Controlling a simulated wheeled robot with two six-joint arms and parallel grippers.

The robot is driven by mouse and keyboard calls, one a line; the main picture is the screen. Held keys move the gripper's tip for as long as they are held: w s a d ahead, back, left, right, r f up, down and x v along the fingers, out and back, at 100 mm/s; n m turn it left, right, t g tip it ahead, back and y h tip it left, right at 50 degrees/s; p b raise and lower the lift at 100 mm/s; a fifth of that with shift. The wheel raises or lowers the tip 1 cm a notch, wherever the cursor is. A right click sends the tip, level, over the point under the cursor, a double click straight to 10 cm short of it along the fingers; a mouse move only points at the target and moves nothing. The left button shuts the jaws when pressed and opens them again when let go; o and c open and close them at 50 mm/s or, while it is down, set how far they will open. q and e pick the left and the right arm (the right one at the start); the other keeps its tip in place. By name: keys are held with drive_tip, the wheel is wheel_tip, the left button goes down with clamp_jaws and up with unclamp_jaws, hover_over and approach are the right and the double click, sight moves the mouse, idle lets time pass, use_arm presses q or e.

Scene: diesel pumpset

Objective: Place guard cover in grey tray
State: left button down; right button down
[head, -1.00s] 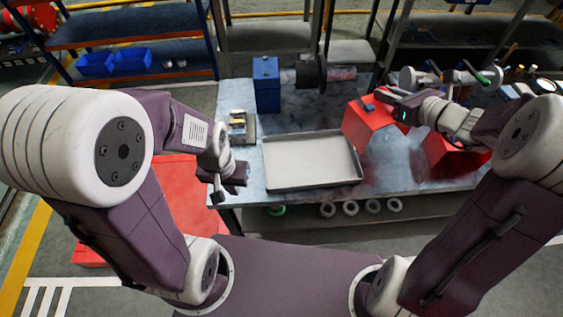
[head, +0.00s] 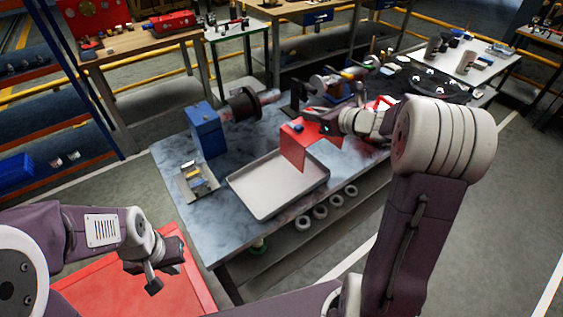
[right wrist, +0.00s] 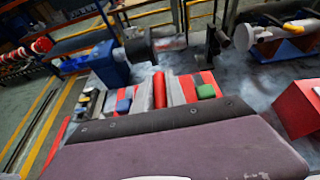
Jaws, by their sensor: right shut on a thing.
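The red guard cover (head: 294,148) is a bent sheet held by my right gripper (head: 310,117), which is shut on it. In the head view its lower edge overlaps the far right part of the grey tray (head: 262,205); I cannot tell its height above the tray. The tray is shallow, empty where visible, and lies on the bench. In the right wrist view, red and grey parts with blue and green blocks show beyond my arm; the hold is unclear there. My left gripper (head: 165,268) is left of the bench, above a red surface, its fingers unclear.
A blue box (head: 207,130) and a dark flanged shaft (head: 243,103) stand behind the tray. A small holder with parts (head: 195,180) is left of it. Several rings (head: 320,211) lie on the lower shelf. Machine parts crowd the bench's far right.

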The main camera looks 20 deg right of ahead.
sight(282, 142)
drive_tip(key=a+f, duration=0.1)
drive_tip(key=a, duration=0.1)
drive_tip(key=a+f+b, duration=0.1)
drive_tip(key=a+f, duration=0.1)
drive_tip(key=a, duration=0.1)
drive_tip(key=a+f+b, duration=0.1)
drive_tip(key=a, duration=0.2)
drive_tip(key=shift+s+a+f, duration=0.15)
drive_tip(key=shift+a+f, duration=0.1)
drive_tip(key=shift+f, duration=0.15)
wheel_tip(282, 142, down, 4)
drive_tip(key=shift+r+b, duration=0.25)
drive_tip(key=shift+b, duration=0.2)
drive_tip(key=shift+f, duration=0.3)
drive_tip(key=c, duration=1.4)
unclamp_jaws()
drive_tip(key=shift+f, duration=0.15)
drive_tip(key=shift+o, duration=0.2)
